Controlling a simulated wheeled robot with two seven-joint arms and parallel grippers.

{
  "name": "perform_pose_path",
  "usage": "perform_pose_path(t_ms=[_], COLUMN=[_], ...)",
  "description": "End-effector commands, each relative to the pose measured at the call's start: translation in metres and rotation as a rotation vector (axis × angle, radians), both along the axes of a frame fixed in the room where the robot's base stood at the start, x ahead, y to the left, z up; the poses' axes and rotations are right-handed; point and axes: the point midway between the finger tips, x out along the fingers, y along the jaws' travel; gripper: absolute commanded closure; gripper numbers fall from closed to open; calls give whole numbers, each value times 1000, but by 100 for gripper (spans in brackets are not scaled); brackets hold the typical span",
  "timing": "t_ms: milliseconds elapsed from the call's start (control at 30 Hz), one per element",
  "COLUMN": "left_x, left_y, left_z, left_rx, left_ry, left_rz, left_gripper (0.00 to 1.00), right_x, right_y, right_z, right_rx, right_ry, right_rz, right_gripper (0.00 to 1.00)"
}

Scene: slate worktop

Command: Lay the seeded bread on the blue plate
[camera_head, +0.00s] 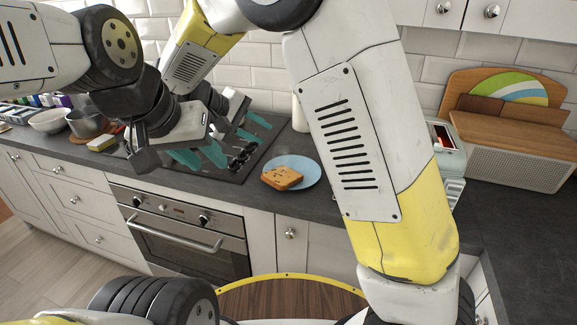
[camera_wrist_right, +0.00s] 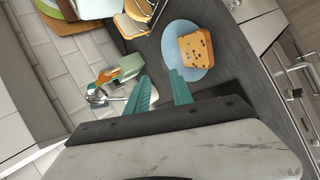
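The seeded bread (camera_head: 282,178), a brown-crusted slice with dark specks, lies flat on the blue plate (camera_head: 308,173). It sits toward the plate's left side and reaches its rim. The right wrist view shows the bread (camera_wrist_right: 196,48) on the plate (camera_wrist_right: 173,45) too, clear of my fingers. My left gripper (camera_head: 199,157) is above the hob with its teal fingers apart and nothing between them. My right gripper (camera_head: 251,127) is also over the hob side, left of the plate; its fingers (camera_wrist_right: 161,92) are apart and empty.
A dark hob (camera_head: 262,134) lies left of the plate. A rack with bread (camera_wrist_right: 136,20) stands beside the plate in the wrist view. Wooden boards (camera_head: 520,88) lean behind a cream speaker-like box (camera_head: 515,168) at right. A pot (camera_head: 92,122) and bowl (camera_head: 48,122) are far left.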

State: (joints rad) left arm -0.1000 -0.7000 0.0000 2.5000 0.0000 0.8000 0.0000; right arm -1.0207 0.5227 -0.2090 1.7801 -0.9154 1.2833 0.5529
Motion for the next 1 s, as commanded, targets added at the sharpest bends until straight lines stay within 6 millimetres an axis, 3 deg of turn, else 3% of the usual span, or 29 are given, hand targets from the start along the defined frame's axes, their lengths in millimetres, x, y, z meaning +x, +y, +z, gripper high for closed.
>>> perform_pose_path(t_ms=[133,267,400,600,800,1000], left_x=[0,0,0,0,0,0], left_y=[0,0,0,0,0,0], left_z=[0,0,0,0,0,0], left_rx=[0,0,0,0,0,0], left_ry=[0,0,0,0,0,0], left_rz=[0,0,0,0,0,0], left_gripper=[64,64,64,64,64,64], right_x=[-4,-19,-51,-106,-159,-194], right_y=[-20,-67,-120,-171,-200,-210], right_z=[4,11,20,33,45,51], right_rx=[49,183,387,676,929,1086], right_ry=[30,104,173,180,84,-47], right_rz=[-32,-100,-175,-252,-303,-328], right_gripper=[72,72,72,72,72,72])
